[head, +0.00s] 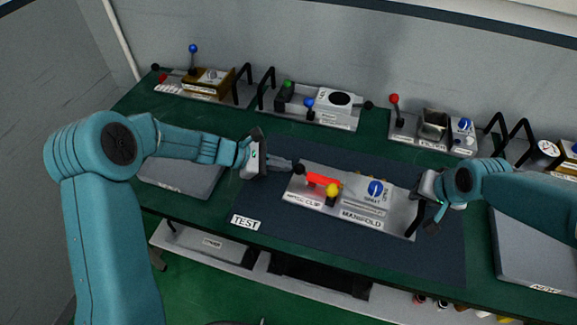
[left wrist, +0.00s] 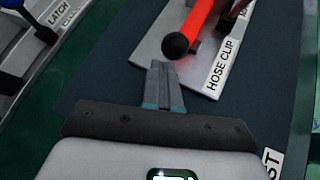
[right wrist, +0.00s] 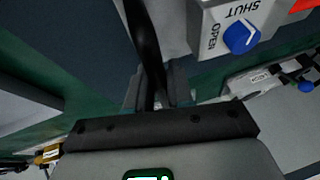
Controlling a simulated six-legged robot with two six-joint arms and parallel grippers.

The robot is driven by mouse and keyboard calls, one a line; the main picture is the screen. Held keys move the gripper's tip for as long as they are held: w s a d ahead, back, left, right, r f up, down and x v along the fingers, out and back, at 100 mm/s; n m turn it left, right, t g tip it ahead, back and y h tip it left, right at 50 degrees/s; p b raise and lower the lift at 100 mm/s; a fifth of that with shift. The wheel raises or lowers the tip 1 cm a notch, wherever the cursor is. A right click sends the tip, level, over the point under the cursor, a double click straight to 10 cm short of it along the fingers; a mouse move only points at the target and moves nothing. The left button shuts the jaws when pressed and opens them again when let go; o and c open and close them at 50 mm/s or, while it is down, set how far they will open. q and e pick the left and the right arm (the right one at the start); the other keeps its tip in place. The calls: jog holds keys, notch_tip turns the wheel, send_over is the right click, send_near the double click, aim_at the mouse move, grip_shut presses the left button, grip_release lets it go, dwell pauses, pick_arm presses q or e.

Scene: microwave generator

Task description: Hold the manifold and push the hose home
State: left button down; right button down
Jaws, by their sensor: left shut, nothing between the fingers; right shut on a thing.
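The manifold (head: 345,208) is a grey plate on the dark mat. It carries a blue knob (head: 375,188) with SHUT and OPEN marks, a yellow knob (head: 333,190) and a black handle at its right end. The red hose (head: 318,180) lies along its left part by the clip label, and its black ball end (left wrist: 176,46) points at my left gripper. My left gripper (head: 290,166) is shut and empty, its tips just short of that ball end. My right gripper (head: 422,204) is shut on the black handle (right wrist: 145,45) of the manifold.
Several other units stand along the back of the green bench, including one with a red-topped lever (head: 394,99) and one with a blue-topped lever (head: 193,48). Grey plates lie at the left (head: 180,178) and right (head: 535,250). The mat's front (head: 300,245), beside the TEST label, is clear.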

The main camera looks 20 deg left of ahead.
pick_arm(q)
jog(key=shift+d, duration=0.2)
pick_arm(e)
jog(key=shift+f, duration=0.2)
pick_arm(q)
jog(key=shift+d, duration=0.15)
jog(key=shift+a+r, duration=1.3)
jog(key=shift+r, duration=0.2)
jog(key=v, duration=0.8)
